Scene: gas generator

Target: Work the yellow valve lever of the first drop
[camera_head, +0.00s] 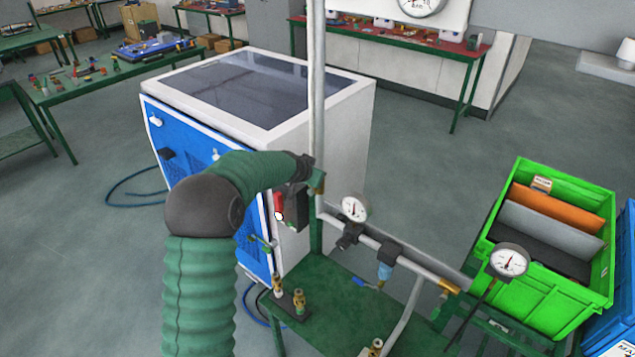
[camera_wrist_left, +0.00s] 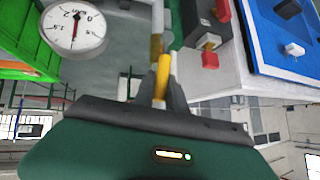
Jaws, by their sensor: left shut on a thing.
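The yellow valve lever (camera_wrist_left: 163,70) shows in the wrist view between the two dark fingers of my left gripper (camera_wrist_left: 163,92), which is shut on it. In the head view my green-sleeved left arm bends across to the vertical grey pipe of the drop (camera_head: 317,95). There my left gripper (camera_head: 314,178) is at the pipe, just above the green bench, and the lever itself is mostly hidden by it. My right gripper is not in view.
A pressure gauge (camera_head: 354,208) and a grey side pipe (camera_head: 380,246) stand close right of my gripper. A white and blue cabinet (camera_head: 345,115) stands behind. Brass fittings (camera_head: 299,300) sit on the green bench (camera_head: 345,325). A green crate (camera_head: 585,318) is at the right.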

